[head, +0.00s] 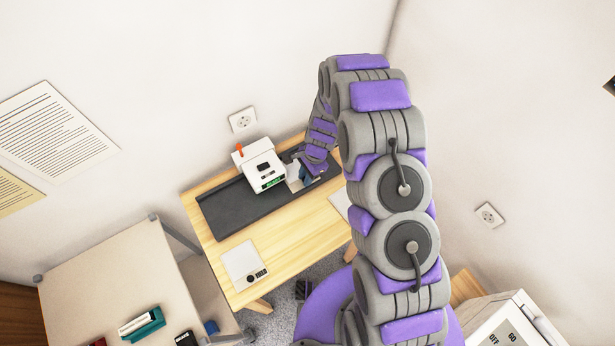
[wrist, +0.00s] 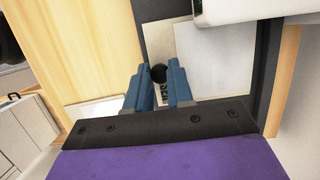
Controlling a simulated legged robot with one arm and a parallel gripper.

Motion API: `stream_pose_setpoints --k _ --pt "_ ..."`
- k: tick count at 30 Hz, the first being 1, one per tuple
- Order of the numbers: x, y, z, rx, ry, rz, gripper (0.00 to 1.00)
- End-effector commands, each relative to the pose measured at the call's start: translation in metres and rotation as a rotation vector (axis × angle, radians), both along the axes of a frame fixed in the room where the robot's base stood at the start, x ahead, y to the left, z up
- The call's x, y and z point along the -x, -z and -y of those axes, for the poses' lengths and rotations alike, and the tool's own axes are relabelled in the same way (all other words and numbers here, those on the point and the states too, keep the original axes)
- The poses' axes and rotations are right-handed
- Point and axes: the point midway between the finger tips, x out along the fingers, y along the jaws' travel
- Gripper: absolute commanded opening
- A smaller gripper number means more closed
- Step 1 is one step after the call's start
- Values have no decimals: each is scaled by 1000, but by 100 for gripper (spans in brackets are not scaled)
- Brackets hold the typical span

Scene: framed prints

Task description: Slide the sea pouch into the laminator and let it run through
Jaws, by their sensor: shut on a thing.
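The sea pouch (wrist: 215,60) is a pale flat sheet with a black dot and partly hidden lettering near the fingers. My gripper (wrist: 159,68) is shut on its near edge, with blue fingers either side of the dot. In the head view the pouch (head: 295,178) shows as a small pale patch between my gripper (head: 303,176) and the laminator. The laminator (head: 264,166) is a white box with an orange part on top and a green-lit panel. Its white body (wrist: 255,9) crosses the top right of the wrist view, close to the pouch's far edge. I cannot tell whether the pouch is inside the slot.
The laminator stands on a dark mat (head: 245,208) on a wooden table (head: 222,257). A pouch marked FIELD (head: 243,263) lies at the table's front left. A side table (head: 105,270) stands left.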

Motion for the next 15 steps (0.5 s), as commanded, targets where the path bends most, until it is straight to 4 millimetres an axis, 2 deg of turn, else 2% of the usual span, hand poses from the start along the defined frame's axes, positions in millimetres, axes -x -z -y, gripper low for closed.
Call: stream_pose_setpoints --k 14,15 --pt "-6 0 -4 -1 1 3 0" --pt "-6 0 -4 0 1 2 24"
